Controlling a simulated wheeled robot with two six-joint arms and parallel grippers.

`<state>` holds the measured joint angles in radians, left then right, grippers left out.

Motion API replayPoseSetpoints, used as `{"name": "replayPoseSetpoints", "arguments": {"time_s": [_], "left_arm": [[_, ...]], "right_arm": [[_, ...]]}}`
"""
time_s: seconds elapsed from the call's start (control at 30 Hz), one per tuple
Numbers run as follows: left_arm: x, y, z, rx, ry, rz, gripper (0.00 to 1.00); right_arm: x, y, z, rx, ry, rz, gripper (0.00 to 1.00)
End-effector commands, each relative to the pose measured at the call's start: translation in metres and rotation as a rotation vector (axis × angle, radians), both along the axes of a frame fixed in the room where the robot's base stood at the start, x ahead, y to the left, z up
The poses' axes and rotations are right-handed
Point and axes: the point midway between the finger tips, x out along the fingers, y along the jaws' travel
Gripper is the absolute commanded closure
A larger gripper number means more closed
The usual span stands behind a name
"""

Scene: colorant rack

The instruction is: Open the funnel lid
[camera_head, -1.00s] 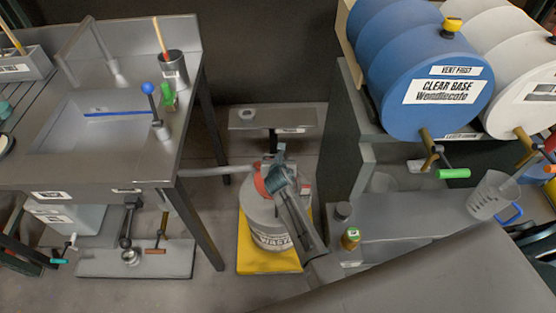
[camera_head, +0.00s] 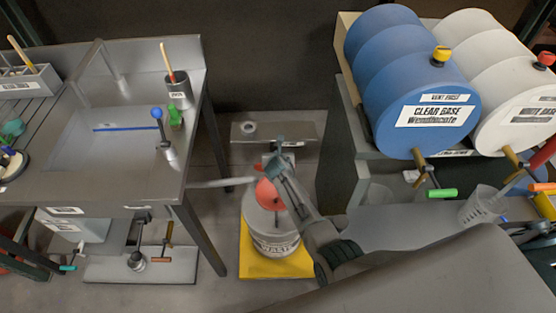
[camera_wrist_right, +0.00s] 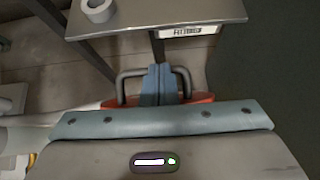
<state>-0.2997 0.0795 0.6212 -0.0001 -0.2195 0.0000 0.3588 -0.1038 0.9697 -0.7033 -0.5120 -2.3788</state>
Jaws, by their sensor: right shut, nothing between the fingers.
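The red funnel (camera_head: 266,193) sits on top of the grey waste drum (camera_head: 272,243), partly hidden by my right arm in the head view. In the right wrist view a strip of its red lid (camera_wrist_right: 202,98) shows behind my gripper, with a grey bent handle (camera_wrist_right: 126,82). My right gripper (camera_head: 277,150) is shut and empty above the funnel. Its blue-grey fingers (camera_wrist_right: 160,82) overlap the middle of the handle in the wrist view. I cannot tell whether they touch it. My left gripper is not in view.
The drum stands on a yellow base (camera_head: 245,262) between the sink bench (camera_head: 200,120) and the barrel rack. A grey pipe (camera_head: 225,182) reaches from the bench side toward the funnel. A low metal table (camera_head: 300,128) with a tape-like ring (camera_head: 249,128) stands behind.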

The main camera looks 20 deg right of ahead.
Motion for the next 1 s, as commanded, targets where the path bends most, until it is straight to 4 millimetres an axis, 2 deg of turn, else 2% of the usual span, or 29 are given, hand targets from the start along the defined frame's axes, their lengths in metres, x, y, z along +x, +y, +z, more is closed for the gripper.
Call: {"name": "replayPoseSetpoints", "arguments": {"time_s": [0.2,0.4,1.0], "left_arm": [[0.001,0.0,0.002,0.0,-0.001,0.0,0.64],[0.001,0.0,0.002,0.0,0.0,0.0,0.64],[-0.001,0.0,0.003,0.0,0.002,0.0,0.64]], "right_arm": [[0.017,-0.005,0.003,-0.001,-0.001,0.001,1.0],[0.024,-0.007,0.003,-0.002,0.0,0.001,1.0],[0.026,-0.008,0.004,-0.001,0.0,0.001,1.0]]}}
